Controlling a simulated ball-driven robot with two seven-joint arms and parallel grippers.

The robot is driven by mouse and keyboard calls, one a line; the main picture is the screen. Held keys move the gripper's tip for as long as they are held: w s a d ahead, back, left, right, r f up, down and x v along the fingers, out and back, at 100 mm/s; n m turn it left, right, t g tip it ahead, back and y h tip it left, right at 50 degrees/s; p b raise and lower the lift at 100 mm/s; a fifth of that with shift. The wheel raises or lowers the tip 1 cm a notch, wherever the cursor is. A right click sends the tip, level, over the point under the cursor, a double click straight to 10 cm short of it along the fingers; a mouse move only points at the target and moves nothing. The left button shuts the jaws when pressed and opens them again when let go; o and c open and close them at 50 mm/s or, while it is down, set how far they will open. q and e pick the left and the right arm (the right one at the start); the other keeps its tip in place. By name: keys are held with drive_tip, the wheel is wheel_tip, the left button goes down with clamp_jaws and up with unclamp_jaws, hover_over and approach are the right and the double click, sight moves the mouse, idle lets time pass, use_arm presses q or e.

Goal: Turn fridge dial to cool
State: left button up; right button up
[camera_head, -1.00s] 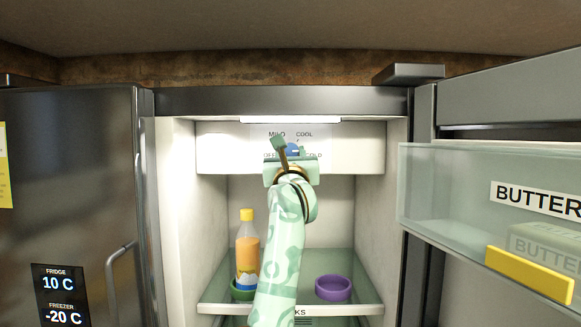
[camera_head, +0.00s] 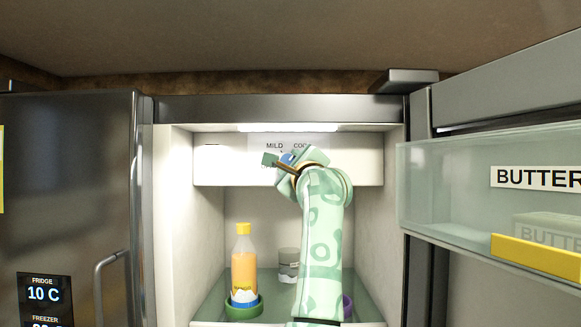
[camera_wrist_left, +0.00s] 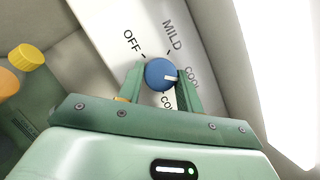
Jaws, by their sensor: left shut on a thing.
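The blue dial (camera_wrist_left: 158,74) sits on a white panel (camera_wrist_left: 108,36) lettered OFF, MILD, COOL and COLD. In the left wrist view its white mark points right, towards the COOL lettering. My left gripper (camera_wrist_left: 160,80) is shut on the dial, with one green finger on each side of it. In the head view the dial (camera_head: 286,157) is partly covered by my left gripper (camera_head: 285,160), which is tilted and hides some lettering. My right gripper is not in view.
Below the panel, an orange bottle with yellow cap (camera_head: 244,270) stands in a green ring (camera_head: 245,311) on the glass shelf. A grey jar (camera_head: 288,266) and a purple ring (camera_head: 347,306) are near my arm. The open door with its butter bin (camera_head: 440,190) bounds the right side.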

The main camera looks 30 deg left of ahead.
use_arm(q)
drive_tip(key=shift+n, duration=0.5)
drive_tip(key=o, duration=1)
drive_tip(key=shift+b+v, duration=1.8)
drive_tip(key=shift+v, duration=6.4)
drive_tip(key=shift+w+d, duration=0.1)
drive_tip(key=shift+w, duration=0.1)
